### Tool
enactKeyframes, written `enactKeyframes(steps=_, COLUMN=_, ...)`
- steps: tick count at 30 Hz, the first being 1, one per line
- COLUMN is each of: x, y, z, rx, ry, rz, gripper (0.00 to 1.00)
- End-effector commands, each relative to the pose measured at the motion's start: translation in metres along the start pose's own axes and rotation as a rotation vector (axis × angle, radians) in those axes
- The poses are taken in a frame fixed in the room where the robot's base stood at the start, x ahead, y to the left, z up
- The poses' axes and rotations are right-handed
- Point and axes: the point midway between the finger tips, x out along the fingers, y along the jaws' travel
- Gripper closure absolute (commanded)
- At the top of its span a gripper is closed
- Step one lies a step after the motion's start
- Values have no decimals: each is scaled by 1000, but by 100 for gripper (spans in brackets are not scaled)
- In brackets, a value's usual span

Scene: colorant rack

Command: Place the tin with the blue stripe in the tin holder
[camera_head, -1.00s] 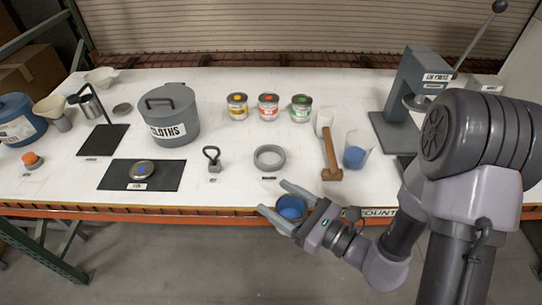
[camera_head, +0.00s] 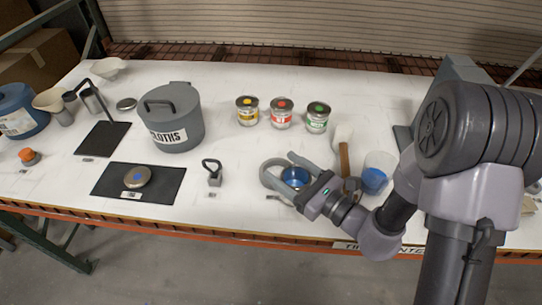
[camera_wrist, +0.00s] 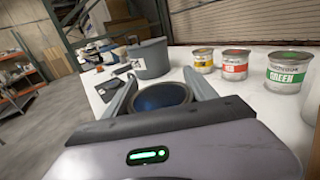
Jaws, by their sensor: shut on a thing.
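The blue-topped tin (camera_head: 296,176) is between the fingers of my gripper (camera_head: 282,170), which is shut on it. In the wrist view the tin's dark blue top (camera_wrist: 162,96) shows between both fingers of my gripper (camera_wrist: 162,90). Its side and stripe are mostly hidden. The tin holder, a grey ring (camera_head: 263,176), is on the white table right at the fingers, partly covered by them. The tin overlaps the ring's right side in the head view. I cannot tell its height above the table.
Tins with yellow (camera_head: 247,112), red (camera_head: 281,113) and green (camera_head: 317,117) marks stand behind. A brown-handled tool (camera_head: 344,160) and a cup of blue stuff (camera_head: 375,180) are close on the right. A small grey weight (camera_head: 214,175) and the cloths bin (camera_head: 172,118) are left.

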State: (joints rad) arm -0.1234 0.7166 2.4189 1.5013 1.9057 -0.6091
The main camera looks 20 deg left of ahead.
Motion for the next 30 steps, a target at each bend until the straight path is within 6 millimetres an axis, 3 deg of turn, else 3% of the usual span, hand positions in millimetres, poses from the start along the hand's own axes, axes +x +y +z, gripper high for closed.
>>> enactKeyframes(steps=6, x=57, y=-22, z=-6, rx=-3, ry=-3, rz=2, gripper=88)
enactKeyframes(steps=10, x=79, y=-32, z=-8, rx=-2, ry=-2, rz=1, gripper=88)
enactKeyframes(steps=17, x=95, y=-38, z=-10, rx=1, ry=-1, rz=-1, gripper=88)
enactKeyframes(steps=24, x=95, y=-38, z=-46, rx=2, ry=1, rz=-1, gripper=88)
enactKeyframes(steps=30, x=95, y=-38, z=-44, rx=0, ry=-1, rz=-1, gripper=88)
